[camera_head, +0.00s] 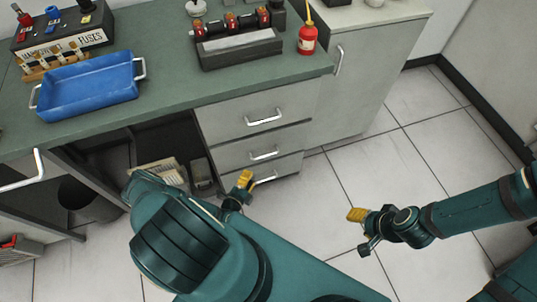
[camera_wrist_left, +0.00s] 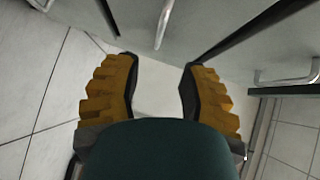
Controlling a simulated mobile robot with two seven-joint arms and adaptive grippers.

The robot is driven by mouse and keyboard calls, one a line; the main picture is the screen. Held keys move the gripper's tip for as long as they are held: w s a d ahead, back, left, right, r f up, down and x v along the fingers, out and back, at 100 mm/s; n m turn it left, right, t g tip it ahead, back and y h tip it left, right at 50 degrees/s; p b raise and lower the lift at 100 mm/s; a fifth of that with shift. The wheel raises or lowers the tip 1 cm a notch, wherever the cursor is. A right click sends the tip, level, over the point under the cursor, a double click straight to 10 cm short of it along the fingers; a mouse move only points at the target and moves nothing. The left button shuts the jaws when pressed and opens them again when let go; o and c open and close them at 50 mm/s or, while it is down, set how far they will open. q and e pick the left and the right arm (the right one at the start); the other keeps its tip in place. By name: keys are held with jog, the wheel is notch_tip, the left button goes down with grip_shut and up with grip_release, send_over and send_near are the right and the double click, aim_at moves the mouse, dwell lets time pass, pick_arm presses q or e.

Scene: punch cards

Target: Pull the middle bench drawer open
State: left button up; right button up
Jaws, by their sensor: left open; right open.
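The bench has a stack of three grey drawers, and the middle drawer (camera_head: 240,155) is shut, with a metal bar handle (camera_head: 264,155) on its front. My left gripper (camera_head: 244,181) is in front of the lower part of the stack. In the left wrist view its yellow-padded fingers (camera_wrist_left: 160,85) are open and apart with nothing between them. A bar handle (camera_wrist_left: 162,25) lies ahead of the gap between the fingers; I cannot tell for certain which drawer it belongs to. My right gripper (camera_head: 358,230) is open and empty over the floor, right of the drawers.
The top drawer (camera_head: 228,120) and the bottom drawer (camera_head: 285,168) are shut. A blue tray (camera_head: 85,86) and a red bottle (camera_head: 307,40) stand on the bench top. A cabinet (camera_head: 375,75) stands right of the drawers. The tiled floor (camera_head: 330,165) around my right gripper is clear.

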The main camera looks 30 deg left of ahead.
aim_at(264, 157)
pick_arm(q)
jog(key=w, duration=0.4)
jog(key=w+f+b, duration=0.1)
jog(key=w, duration=0.3)
jog(key=w+b, duration=0.1)
jog(key=w, duration=0.3)
jog(key=shift+w+a+f, duration=0.35)
jog(key=shift+a, duration=0.05)
jog(key=shift+c, duration=0.4)
grip_shut()
